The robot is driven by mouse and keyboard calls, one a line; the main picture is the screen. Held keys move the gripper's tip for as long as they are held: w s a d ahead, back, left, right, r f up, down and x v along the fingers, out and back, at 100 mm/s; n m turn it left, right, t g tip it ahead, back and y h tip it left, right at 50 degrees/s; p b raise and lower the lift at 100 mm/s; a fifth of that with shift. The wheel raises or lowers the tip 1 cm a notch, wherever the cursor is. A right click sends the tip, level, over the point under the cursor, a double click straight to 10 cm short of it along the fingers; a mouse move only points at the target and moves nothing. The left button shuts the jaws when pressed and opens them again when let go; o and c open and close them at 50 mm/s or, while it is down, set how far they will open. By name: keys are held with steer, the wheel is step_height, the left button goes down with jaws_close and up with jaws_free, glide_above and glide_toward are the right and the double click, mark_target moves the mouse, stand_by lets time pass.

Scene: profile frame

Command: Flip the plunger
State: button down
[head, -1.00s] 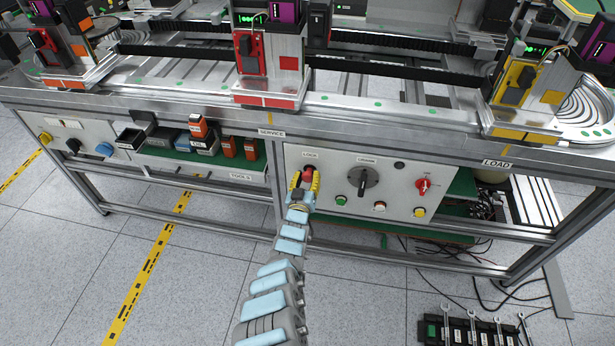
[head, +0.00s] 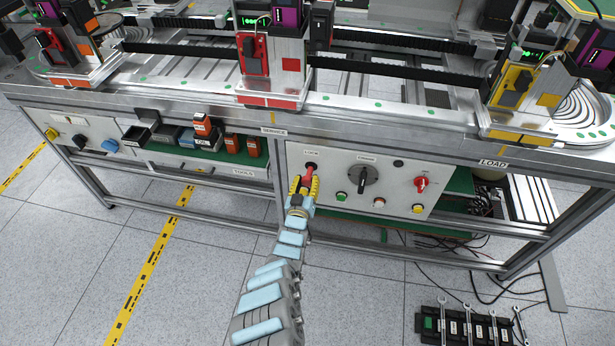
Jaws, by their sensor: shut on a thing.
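The red plunger (head: 307,174) is on the light front panel, just below the LOCK label (head: 312,153). A dark round mount (head: 311,166) shows at its upper end. My gripper (head: 304,184), with yellow fingers, reaches up from below and is shut on the plunger's near end. The fingers hide that end. The red part between the fingers and the mount is in plain view, and it slants slightly down and left from the panel.
A large black rotary knob (head: 363,178), a red switch (head: 421,183) and a green button (head: 341,197) sit to the right on the same panel (head: 390,197). Small bins (head: 207,140) stand on the shelf to the left.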

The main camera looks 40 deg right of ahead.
steer(key=shift+r, duration=0.1)
steer(key=c, duration=0.6)
jaws_free()
steer(key=shift+o, duration=0.2)
steer(key=shift+s+a, duration=0.1)
steer(key=shift+a, duration=0.05)
steer(key=v, duration=1.1)
steer(key=shift+s+a, duration=0.25)
steer(key=shift+s, duration=0.05)
